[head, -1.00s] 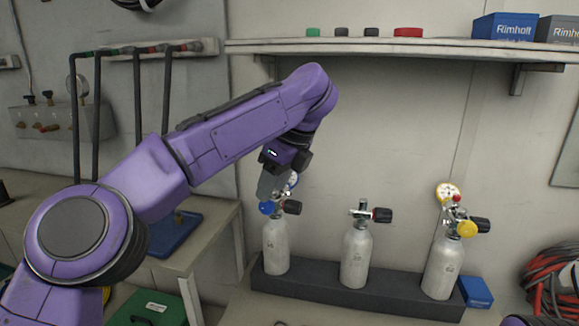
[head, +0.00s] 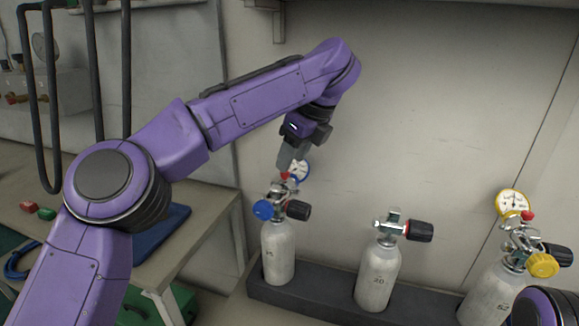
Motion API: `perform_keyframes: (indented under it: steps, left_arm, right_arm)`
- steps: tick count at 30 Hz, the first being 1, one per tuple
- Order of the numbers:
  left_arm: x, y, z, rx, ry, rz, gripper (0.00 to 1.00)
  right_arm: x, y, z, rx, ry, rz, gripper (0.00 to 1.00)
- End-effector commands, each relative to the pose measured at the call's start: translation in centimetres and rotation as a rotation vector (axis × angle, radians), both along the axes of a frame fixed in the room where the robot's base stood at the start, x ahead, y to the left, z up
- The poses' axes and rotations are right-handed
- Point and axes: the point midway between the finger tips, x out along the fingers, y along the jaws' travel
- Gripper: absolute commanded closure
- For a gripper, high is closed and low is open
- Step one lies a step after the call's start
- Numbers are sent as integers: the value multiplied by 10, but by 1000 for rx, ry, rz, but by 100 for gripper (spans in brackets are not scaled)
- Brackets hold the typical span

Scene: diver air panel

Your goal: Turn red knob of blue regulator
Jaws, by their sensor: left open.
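The blue regulator (head: 264,210), with a blue cap and a blue-rimmed gauge (head: 300,170), is mounted on the left silver cylinder (head: 278,252). Its small red knob (head: 285,176) shows on top, just under the fingertips of my left gripper (head: 286,168). My left gripper points down from above and is open; whether the fingers touch the knob or straddle it cannot be told from this angle. They partly hide the knob and gauge. Part of my right arm shows at the lower right corner; its gripper is out of view.
A middle cylinder (head: 377,276) with a black valve handle and a right cylinder (head: 487,295) with a yellow regulator (head: 542,264) stand in the same dark rack (head: 320,295). A bench (head: 205,225) is at left. The wall behind is clear.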

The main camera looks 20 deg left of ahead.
Motion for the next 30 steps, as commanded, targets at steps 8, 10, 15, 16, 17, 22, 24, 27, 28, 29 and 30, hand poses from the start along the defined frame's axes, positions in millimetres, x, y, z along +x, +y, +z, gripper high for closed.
perform_keyframes:
  steps: [8,10,15,16,17,22,24,27,28,29,30]
  left_arm:
    - [4,12,-29,0,0,1,52]
    - [4,13,-29,0,-1,3,52]
    - [4,13,-28,1,-1,4,62]
    - [4,14,-28,1,-1,4,72]
    - [4,14,-28,1,-1,4,82]
    - [4,14,-29,1,-1,4,100]
    - [4,14,-29,1,-1,2,100]
    - [4,14,-29,1,-1,-9,100]
    - [4,14,-29,1,-1,-14,100]
    - [3,14,-30,1,-1,-22,100]
    - [3,14,-30,1,-1,-35,100]
  right_arm:
    - [0,0,-7,0,-1,0,52]
    - [0,0,-6,0,-1,0,52]
    - [1,0,-6,0,-1,0,52]
    - [1,0,-6,0,-1,0,52]
    - [1,0,-6,0,-1,0,52]
    - [1,0,-6,0,-2,0,52]
    - [1,0,-7,0,-2,0,52]
    - [1,0,-8,0,-2,0,52]
    - [1,0,-9,0,-2,0,52]
    - [1,0,-10,0,-2,0,52]
    - [1,0,-11,0,-1,0,52]
